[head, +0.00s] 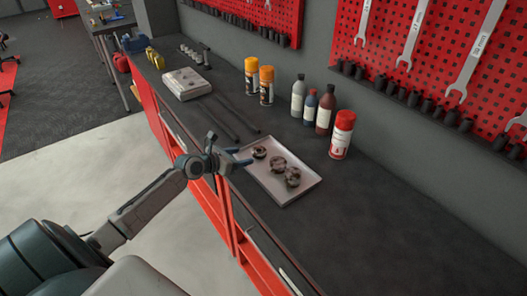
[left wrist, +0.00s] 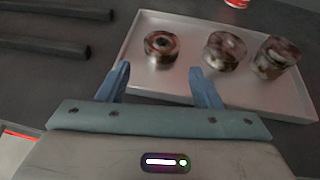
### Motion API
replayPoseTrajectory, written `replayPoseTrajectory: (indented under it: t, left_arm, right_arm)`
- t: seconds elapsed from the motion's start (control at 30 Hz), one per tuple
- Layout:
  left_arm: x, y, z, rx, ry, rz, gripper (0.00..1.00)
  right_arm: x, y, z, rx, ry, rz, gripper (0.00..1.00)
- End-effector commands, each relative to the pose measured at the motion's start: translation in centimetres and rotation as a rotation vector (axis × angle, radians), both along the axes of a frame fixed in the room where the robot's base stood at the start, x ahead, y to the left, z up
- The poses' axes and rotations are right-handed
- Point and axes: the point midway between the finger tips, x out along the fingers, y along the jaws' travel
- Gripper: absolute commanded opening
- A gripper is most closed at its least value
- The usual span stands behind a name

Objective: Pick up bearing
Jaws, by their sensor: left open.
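Several rusty brown-grey bearings sit in a shallow light-grey tray on the dark workbench. One bearing (head: 259,152) lies nearest my left gripper; in the left wrist view this bearing (left wrist: 161,47) shows its ring and hole, just ahead of the fingers. A second bearing (left wrist: 225,50) lies to its right, and at the far right of the tray is a taller bearing or stack (left wrist: 275,57). The tray (head: 304,186) also shows in the left wrist view (left wrist: 200,92). My left gripper (head: 240,157) is open and empty at the tray's left edge. My right gripper is not in view.
Two dark bars (head: 234,118) lie left of the tray. A red-capped spray can (head: 342,135), bottles (head: 298,96) and orange-capped cans (head: 266,86) stand behind. A grey block (head: 187,83) sits farther left. The bench right of the tray is clear.

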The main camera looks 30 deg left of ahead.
Motion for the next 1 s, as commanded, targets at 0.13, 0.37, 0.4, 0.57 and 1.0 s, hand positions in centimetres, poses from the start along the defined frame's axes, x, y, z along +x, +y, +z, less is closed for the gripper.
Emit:
replayPoseTrajectory:
  t: [0.13,0.37,0.4,0.57,1.0]
  left_arm:
    - [1.9,-0.5,-0.7,-0.003,-0.001,0.002,0.59]
    - [3.3,-1.0,-1.0,-0.002,0.000,0.001,0.59]
    - [3.8,-1.2,-0.9,-0.003,-0.002,0.001,0.59]
    - [6.1,-2.1,-1.4,-0.002,0.000,0.001,0.59]
    - [7.5,-2.4,-2.3,0.002,0.000,0.000,0.53]
  right_arm:
    - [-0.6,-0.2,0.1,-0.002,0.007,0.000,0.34]
    - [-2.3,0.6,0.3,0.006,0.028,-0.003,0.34]
    - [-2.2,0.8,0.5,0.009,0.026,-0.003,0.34]
    - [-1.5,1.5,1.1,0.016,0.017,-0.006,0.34]
    - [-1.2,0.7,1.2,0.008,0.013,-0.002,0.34]
